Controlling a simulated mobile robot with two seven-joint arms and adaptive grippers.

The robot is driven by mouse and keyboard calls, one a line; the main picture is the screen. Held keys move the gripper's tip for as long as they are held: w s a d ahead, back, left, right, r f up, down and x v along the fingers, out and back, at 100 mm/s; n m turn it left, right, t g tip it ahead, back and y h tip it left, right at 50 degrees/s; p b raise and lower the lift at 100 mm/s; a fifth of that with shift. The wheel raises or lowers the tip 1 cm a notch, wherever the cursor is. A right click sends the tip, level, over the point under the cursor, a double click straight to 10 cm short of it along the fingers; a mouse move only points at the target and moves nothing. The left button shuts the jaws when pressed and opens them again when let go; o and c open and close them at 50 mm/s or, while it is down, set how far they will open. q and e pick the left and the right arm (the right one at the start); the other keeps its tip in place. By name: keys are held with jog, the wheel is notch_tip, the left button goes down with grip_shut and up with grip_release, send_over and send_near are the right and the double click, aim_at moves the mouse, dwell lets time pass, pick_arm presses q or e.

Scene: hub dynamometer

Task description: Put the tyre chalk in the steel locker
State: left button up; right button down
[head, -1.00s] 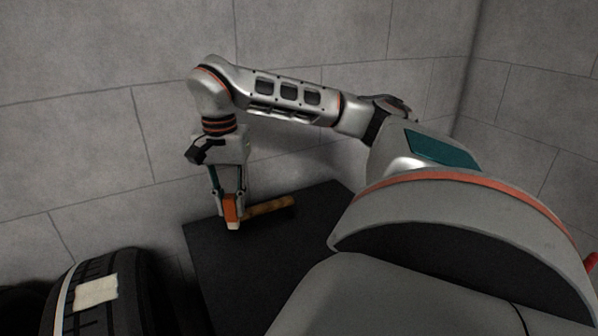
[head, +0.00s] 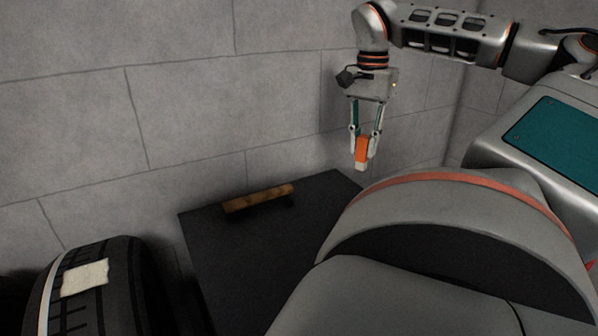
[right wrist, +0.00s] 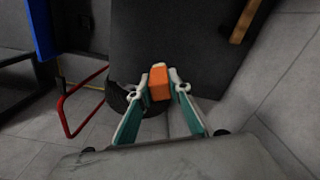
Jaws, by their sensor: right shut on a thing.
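The tyre chalk (head: 361,151), an orange block with a pale tip, is held between the fingertips of my right gripper (head: 362,142). It hangs tip down, well above and to the right of the far part of the dark tabletop. In the right wrist view the chalk (right wrist: 159,83) sits between the two fingers of my right gripper (right wrist: 160,84), which is shut on it. I cannot identify the steel locker in either view. My left gripper is not in view.
A dark flat-topped table (head: 225,255) stands by the block wall, with a wooden-handled object (head: 258,198) near its back edge. A tyre (head: 105,290) with a pale patch is at lower left. A red tube frame (right wrist: 66,112) and blue panel (right wrist: 42,28) show at left in the wrist view.

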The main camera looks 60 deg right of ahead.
jog(key=shift+m, duration=0.3)
jog(key=f+b, duration=0.1)
jog(key=f, duration=0.4)
jog(key=s+f+b, duration=0.1)
jog(key=f+b, duration=0.1)
jog(key=f, duration=0.4)
jog(key=s+d+f+b, duration=0.1)
jog(key=f, duration=0.5)
jog(key=shift+s+f, duration=0.15)
jog(key=shift+f, duration=0.1)
jog(key=shift+f, duration=0.15)
jog(key=c, duration=1.8)
grip_release()
jog(key=shift+c, duration=0.2)
